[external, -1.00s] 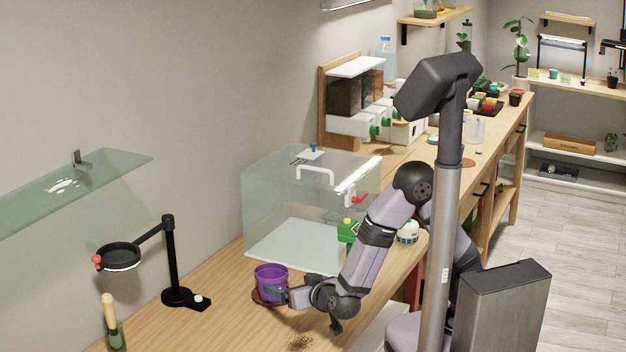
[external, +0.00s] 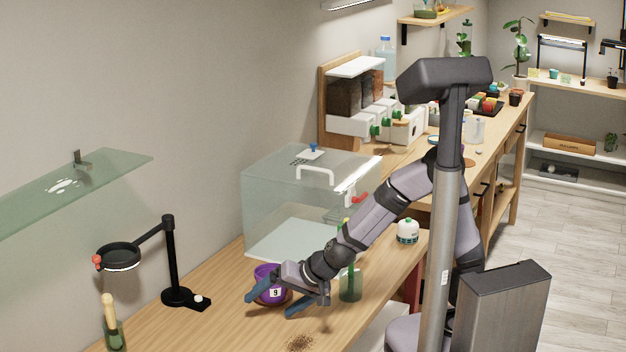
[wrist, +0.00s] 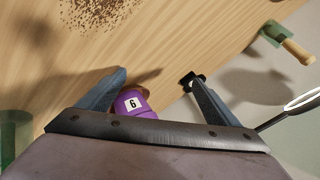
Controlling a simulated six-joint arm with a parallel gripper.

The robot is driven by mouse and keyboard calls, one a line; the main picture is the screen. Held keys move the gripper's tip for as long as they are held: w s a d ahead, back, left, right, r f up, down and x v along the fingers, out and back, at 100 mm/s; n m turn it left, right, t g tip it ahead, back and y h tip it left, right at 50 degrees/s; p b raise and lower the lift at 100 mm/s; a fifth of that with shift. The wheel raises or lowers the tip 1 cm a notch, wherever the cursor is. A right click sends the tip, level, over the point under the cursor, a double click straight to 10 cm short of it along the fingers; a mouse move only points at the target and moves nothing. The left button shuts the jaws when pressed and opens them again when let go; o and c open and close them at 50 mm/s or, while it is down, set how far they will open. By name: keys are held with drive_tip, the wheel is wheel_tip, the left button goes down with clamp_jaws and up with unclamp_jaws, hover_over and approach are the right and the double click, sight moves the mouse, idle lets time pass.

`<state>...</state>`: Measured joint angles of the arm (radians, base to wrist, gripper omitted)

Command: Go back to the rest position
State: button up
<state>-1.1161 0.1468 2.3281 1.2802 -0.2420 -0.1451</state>
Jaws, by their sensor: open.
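The purple pot (external: 262,271) with a white number label stands on its brown saucer on the wooden bench, in front of the clear case. Part of the pot is hidden behind my gripper in the external view. In the wrist view my gripper (wrist: 155,78) has nothing between its fingertips. The purple pot (wrist: 130,101) shows there close to the gripper's base, with its label upside down; whether they touch I cannot tell.
The clear case (external: 290,215) stands behind my arm. A green glass jar (external: 350,287) is right of my gripper, and a white dome-shaped item (external: 407,231) farther right. A black magnifier stand (external: 172,260) is at left. Spilled soil (external: 299,343) lies near the front edge.

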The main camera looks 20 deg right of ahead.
drive_tip(key=shift+s+a+r+g+y, duration=0.25)
drive_tip(key=shift+s+r+g+y, duration=0.45)
drive_tip(key=shift+g, duration=0.4)
drive_tip(key=d+g+h, duration=0.1)
drive_tip(key=d, duration=0.5)
drive_tip(key=d+g+h+p, duration=0.1)
drive_tip(key=d, duration=0.6)
drive_tip(key=d+g+p, duration=0.1)
drive_tip(key=d, duration=0.6)
drive_tip(key=shift+d+r+g+h, duration=0.2)
drive_tip(key=shift+g+h, duration=0.1)
drive_tip(key=shift+h, duration=0.1)
drive_tip(key=s+d+f+h+p, duration=0.1)
drive_tip(key=d+h, duration=0.1)
drive_tip(key=d, duration=0.7)
drive_tip(key=s+d+n+h+p, duration=0.1)
drive_tip(key=d+h+p, duration=0.1)
drive_tip(key=d, duration=0.7)
drive_tip(key=shift+d+f+h, duration=0.35)
drive_tip(key=shift+h, duration=0.05)
